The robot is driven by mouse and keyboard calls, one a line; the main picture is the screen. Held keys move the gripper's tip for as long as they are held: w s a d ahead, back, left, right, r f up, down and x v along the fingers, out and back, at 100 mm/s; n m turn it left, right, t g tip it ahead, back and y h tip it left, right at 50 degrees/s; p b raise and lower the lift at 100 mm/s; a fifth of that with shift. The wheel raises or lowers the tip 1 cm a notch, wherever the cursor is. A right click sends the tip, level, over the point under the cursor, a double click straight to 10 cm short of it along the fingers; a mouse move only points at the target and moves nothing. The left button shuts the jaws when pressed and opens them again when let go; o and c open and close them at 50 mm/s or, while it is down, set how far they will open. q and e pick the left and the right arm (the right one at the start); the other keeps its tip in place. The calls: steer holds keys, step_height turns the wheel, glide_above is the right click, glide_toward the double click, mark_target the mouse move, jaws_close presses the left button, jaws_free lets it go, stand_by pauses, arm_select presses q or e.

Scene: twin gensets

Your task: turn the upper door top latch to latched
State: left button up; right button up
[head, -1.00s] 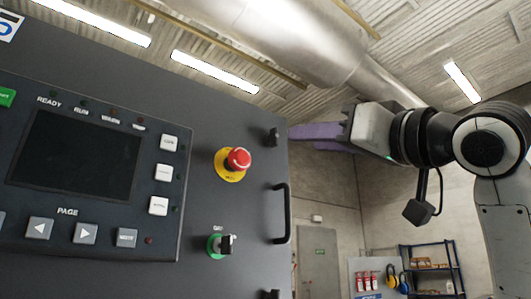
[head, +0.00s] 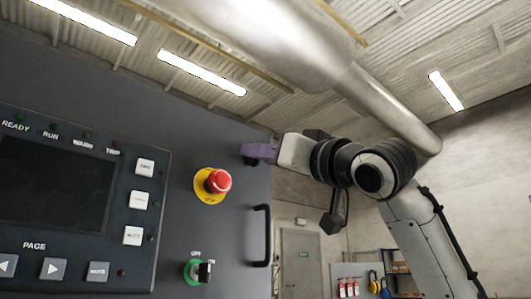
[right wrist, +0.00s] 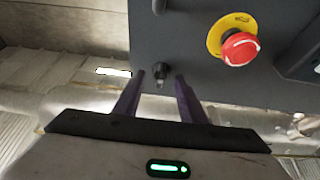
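The upper door top latch (right wrist: 161,72) is a small dark knob on the dark grey door (right wrist: 200,55), seen in the right wrist view. My right gripper (right wrist: 160,76) is open, with one purple fingertip on each side of the latch. Gaps show between the latch and both fingers, so it is not gripped. In the head view my right gripper (head: 258,152) reaches in from the right to the door's upper right edge and covers the latch. My left gripper is not in view.
A red emergency stop (head: 217,181) on a yellow disc sits left of the gripper. A black door handle (head: 262,235) is below it, and a green-ringed switch (head: 199,271) lower left. A screen panel (head: 60,180) fills the left. The space right of the door is open.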

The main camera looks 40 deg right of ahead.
steer(key=c, duration=0.9)
jaws_close()
steer(key=m+g+h, duration=0.1)
steer(key=m+h, duration=0.1)
steer(key=m, duration=0.5)
steer(key=m+g+h, duration=0.2)
steer(key=m, duration=0.5)
steer(key=m+g+h, duration=0.2)
steer(key=m+h, duration=0.1)
steer(key=m, duration=0.5)
steer(key=shift+a+r, duration=0.35)
steer(key=shift+r, duration=0.05)
steer(key=shift+m, duration=0.3)
